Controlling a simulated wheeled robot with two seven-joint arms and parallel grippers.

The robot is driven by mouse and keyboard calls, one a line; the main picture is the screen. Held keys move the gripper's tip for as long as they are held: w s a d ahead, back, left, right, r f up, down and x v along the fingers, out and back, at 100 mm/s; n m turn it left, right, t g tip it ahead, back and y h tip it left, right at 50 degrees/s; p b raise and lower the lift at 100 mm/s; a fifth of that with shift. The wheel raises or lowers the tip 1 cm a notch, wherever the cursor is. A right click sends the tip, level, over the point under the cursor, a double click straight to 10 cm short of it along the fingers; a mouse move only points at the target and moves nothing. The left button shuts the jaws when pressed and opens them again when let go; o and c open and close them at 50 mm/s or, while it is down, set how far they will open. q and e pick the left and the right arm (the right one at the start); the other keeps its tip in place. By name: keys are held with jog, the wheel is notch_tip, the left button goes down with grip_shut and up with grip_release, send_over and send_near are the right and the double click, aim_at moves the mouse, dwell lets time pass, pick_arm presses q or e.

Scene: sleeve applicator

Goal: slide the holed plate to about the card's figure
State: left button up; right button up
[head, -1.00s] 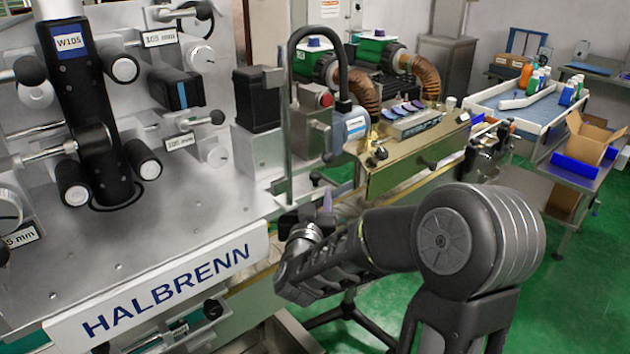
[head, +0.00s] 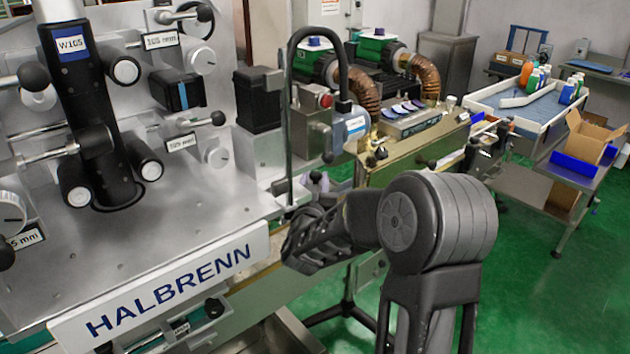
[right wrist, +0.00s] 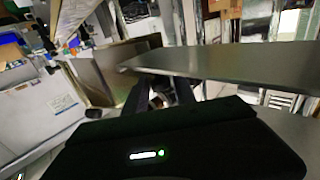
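My right gripper (head: 316,186) is just right of the grey machine bench, beside a thin upright metal bar (head: 287,130); its fingertips are small and partly hidden in the head view. In the right wrist view its two dark fingers (right wrist: 160,95) stand apart with nothing clear between them. A flat grey metal plate (right wrist: 235,68) lies close beyond them there; I cannot tell whether it is the holed plate. White cards with mm figures are on the machine: an upper one (head: 160,39), a middle one (head: 181,142) and a cut-off one (head: 25,238). My left gripper is out of view.
The machine carries a black roller column (head: 80,110) and a HALBRENN sign (head: 165,285) along its front edge. A brass-coloured bench (head: 415,150) with green motors (head: 385,52) stands behind my right arm. Green floor (head: 560,300) is clear at the right.

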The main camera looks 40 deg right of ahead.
grip_shut()
dwell(1.0)
